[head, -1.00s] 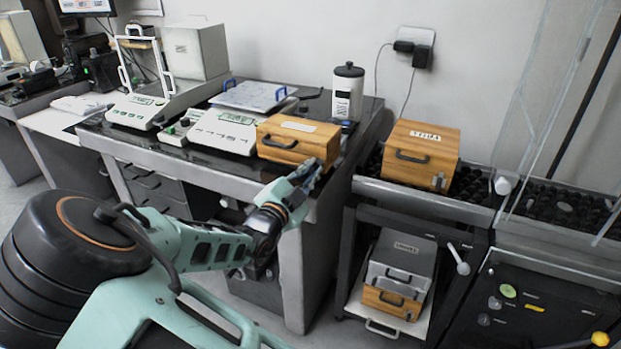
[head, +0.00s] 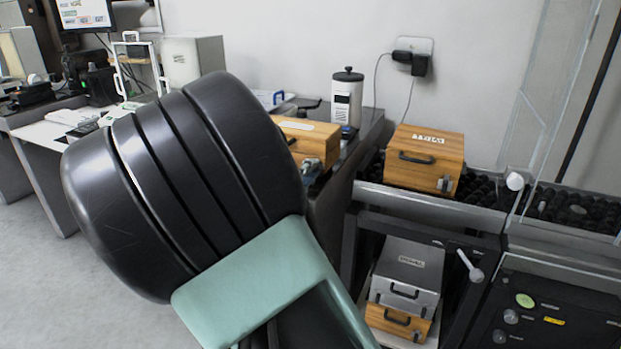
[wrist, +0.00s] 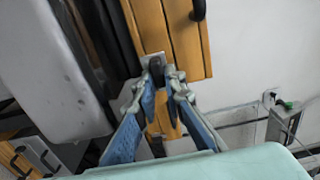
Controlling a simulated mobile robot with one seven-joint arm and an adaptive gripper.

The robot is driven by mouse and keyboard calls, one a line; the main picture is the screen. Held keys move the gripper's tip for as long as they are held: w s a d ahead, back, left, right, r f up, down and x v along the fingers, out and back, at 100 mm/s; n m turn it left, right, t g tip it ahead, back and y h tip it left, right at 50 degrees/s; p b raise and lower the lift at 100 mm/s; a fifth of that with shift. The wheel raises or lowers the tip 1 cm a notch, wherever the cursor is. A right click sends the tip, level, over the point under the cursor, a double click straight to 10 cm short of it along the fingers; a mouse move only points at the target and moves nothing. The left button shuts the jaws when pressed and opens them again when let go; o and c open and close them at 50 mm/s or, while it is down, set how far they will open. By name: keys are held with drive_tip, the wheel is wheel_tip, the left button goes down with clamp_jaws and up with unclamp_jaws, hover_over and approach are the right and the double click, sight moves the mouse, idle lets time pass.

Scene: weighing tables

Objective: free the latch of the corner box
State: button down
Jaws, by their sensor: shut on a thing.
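The corner box (head: 318,143) is a wooden box with a pale label, at the right end of the dark table. My arm hides its left part in the head view. In the wrist view its wooden face (wrist: 184,42) shows with a dark handle and a small metal latch (wrist: 155,62). My gripper (wrist: 160,78) has its fingertips at this latch and is shut on it. In the head view my gripper (head: 314,172) is small and partly hidden at the box's lower right. I cannot tell whether the latch has turned.
A second wooden box (head: 424,160) with a latch stands on the roller bed to the right. A metal box (head: 407,270) sits on another wooden box (head: 398,321) on the shelf below. A black-lidded canister (head: 346,100) stands behind the corner box. A clear panel (head: 545,110) rises at right.

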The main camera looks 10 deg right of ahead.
idle(0.4)
drive_tip(key=c, duration=2)
unclamp_jaws()
drive_tip(key=v, duration=1.2)
drive_tip(key=shift+r, duration=0.1)
